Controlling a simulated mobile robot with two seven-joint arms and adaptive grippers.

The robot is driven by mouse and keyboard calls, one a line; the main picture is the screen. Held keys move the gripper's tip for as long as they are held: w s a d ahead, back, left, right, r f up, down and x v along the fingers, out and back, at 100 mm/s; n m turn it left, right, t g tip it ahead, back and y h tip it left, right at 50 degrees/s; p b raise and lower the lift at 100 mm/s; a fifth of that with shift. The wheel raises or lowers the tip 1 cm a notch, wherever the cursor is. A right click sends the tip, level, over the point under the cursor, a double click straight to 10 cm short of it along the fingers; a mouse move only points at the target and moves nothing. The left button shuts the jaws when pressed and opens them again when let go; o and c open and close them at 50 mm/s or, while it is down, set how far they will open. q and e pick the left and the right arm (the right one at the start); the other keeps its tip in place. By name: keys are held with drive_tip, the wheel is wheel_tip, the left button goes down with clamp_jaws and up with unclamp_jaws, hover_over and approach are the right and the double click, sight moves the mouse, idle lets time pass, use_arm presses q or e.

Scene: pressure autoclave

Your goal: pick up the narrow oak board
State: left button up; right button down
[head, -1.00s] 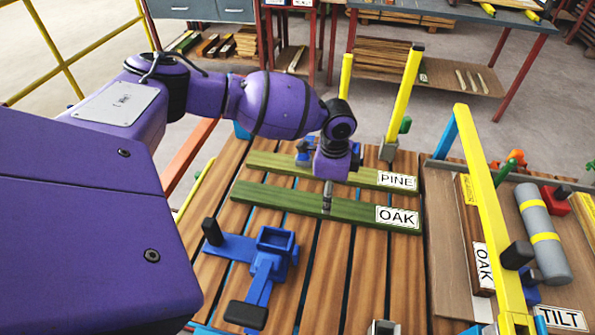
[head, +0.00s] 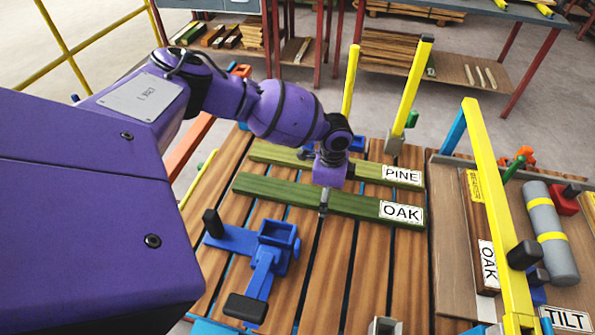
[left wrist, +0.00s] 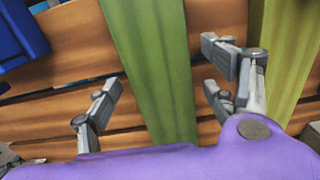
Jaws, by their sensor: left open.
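A green board (head: 280,196) labelled OAK lies flat across the slatted table, in front of a paler green board (head: 282,154) labelled PINE. My left gripper (head: 324,203) is over the middle of the green OAK board. In the left wrist view my left gripper (left wrist: 161,90) is open, with the OAK board (left wrist: 155,60) passing between its fingers. The fingers appear apart from the board's sides; their height against it is hard to judge. A brown board (head: 478,213) labelled OAK lies on the right-hand bench. My right gripper is not in view.
A blue clamp (head: 266,262) stands on the slatted table (head: 335,290) in front of the boards. Yellow upright bars (head: 412,85) rise behind them. A long yellow bar (head: 497,200) slants over the right bench, near a grey cylinder (head: 548,230).

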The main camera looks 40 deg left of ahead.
use_arm(q)
drive_tip(key=shift+r, duration=0.1)
drive_tip(key=c, duration=1.8)
drive_tip(key=shift+w, duration=0.1)
clamp_jaws()
drive_tip(key=shift+r, duration=0.15)
